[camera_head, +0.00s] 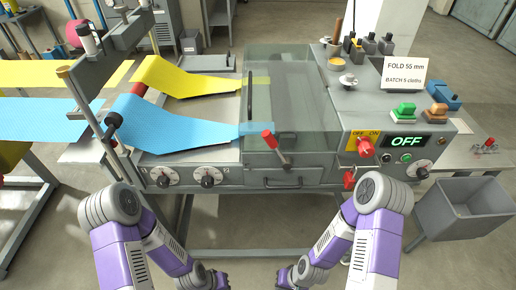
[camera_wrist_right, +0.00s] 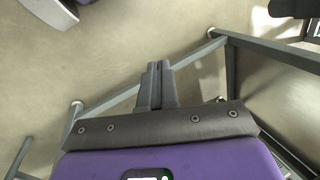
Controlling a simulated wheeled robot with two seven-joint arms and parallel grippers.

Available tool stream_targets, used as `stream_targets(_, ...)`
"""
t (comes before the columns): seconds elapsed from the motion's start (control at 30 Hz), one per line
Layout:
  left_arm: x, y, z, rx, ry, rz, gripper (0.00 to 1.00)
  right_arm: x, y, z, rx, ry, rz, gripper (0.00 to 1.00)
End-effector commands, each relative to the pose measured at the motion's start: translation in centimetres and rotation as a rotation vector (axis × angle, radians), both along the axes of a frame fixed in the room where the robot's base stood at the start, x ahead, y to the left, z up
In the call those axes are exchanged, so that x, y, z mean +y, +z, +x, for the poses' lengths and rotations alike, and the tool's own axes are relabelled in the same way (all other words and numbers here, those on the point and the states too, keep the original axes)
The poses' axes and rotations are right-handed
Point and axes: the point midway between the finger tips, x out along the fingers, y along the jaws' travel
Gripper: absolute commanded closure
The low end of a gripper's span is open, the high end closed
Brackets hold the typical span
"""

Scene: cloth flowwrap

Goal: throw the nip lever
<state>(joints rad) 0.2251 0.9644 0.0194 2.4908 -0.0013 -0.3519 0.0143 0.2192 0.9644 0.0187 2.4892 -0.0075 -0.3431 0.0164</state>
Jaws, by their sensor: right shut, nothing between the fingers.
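A lever with a red grip (camera_head: 268,139) stands on the front of the machine, below the clear cover, its metal shaft leaning up and left. A red knob (camera_head: 365,147) sits by the yellow OFF/ON plate, and a red handle (camera_head: 349,179) is below it. No label shows which is the nip lever. My right gripper (camera_head: 287,279) is low in front of the machine, apart from the levers. In the right wrist view its fingers (camera_wrist_right: 158,81) are together and empty over the floor. My left gripper (camera_head: 217,281) is also low in front; its fingers are too small to judge.
Blue cloth (camera_head: 165,122) and yellow cloth (camera_head: 180,78) run under the clear cover (camera_head: 290,95). The display (camera_head: 405,141) reads OFF. Green (camera_head: 403,112) and orange (camera_head: 436,112) buttons are at right. A grey bin (camera_head: 465,208) stands at the right.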

Motion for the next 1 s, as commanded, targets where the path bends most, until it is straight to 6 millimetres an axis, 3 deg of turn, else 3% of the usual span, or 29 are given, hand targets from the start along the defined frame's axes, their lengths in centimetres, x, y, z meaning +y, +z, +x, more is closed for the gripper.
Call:
stream_targets(0.17,0.0,0.0,0.0,0.000,0.000,0.000,1.00,2.3,0.8,-0.7,0.038,0.212,0.019,1.00)
stream_targets(0.3,0.0,-0.1,0.0,0.000,0.000,0.000,1.00,3.6,2.0,-2.3,0.122,0.581,-0.040,1.00)
stream_targets(0.43,0.0,-0.1,0.0,0.000,-0.001,0.000,1.00,2.2,3.6,-2.1,0.202,0.945,-0.242,1.00)
stream_targets(0.57,0.0,-0.1,0.0,0.000,-0.001,0.000,1.00,0.2,6.8,1.3,0.228,1.245,-0.578,1.00)
stream_targets(0.67,0.0,-0.2,0.0,0.000,-0.001,0.000,1.00,0.0,11.0,5.9,0.190,1.399,-0.911,1.00)
stream_targets(0.8,0.0,-0.2,0.0,0.000,-0.001,0.000,1.00,3.2,20.0,12.1,0.024,1.466,-1.438,1.00)
stream_targets(0.9,0.0,-0.2,0.0,0.000,-0.001,0.000,1.00,7.4,27.2,14.4,-0.151,1.402,-1.774,1.00)
stream_targets(1.0,0.0,-0.2,0.0,0.000,-0.001,0.000,1.00,11.4,33.4,14.6,-0.327,1.285,-2.025,1.00)
